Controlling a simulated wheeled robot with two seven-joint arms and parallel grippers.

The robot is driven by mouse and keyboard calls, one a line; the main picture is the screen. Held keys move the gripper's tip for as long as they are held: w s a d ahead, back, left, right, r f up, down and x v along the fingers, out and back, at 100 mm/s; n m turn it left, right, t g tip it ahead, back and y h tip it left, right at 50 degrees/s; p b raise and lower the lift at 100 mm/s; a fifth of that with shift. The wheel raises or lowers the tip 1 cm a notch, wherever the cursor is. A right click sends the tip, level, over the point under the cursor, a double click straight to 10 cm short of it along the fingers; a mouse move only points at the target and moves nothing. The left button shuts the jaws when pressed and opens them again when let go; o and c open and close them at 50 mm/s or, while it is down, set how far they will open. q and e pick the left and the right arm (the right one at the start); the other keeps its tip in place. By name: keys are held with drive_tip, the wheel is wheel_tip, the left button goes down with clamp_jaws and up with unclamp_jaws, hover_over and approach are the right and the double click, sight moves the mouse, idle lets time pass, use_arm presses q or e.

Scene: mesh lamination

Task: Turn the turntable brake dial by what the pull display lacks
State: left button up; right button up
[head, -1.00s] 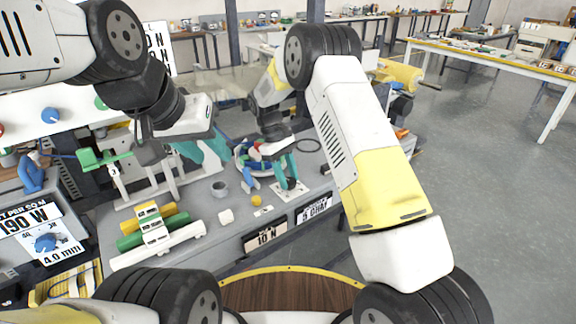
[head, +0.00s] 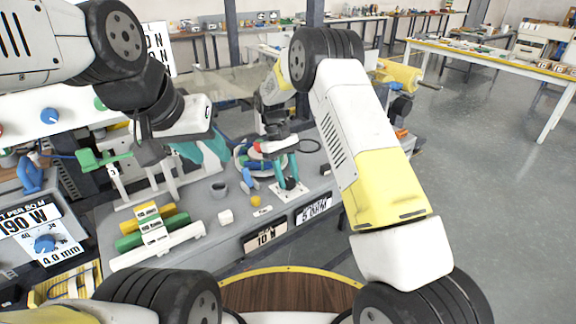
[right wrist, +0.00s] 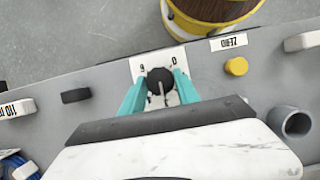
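The brake dial is a black knob (right wrist: 159,80) with a pale pointer on a white plate marked 6 and 0. The plate (head: 290,196) also shows in the head view near the bench's front edge. My right gripper (right wrist: 160,78) points down at it, with one teal finger on each side of the knob. Whether the fingers press on it I cannot tell. My left gripper (head: 205,150) hangs over the bench's left part, its opening unclear. A white sign (head: 158,42) with figures ending in N is mostly hidden by my left arm. Front labels read 10 N (head: 266,236) and another unclear value (head: 314,209).
Green and yellow rollers (head: 148,232), a grey cup (head: 219,189), a white block (head: 226,216) and a yellow knob (head: 255,201) stand on the bench. A round wooden top with yellow rim (head: 290,269) lies in front.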

drive_tip(key=o, duration=0.4)
drive_tip(key=v, duration=0.7)
drive_tip(key=shift+r, duration=0.35)
drive_tip(key=shift+w+a, duration=0.15)
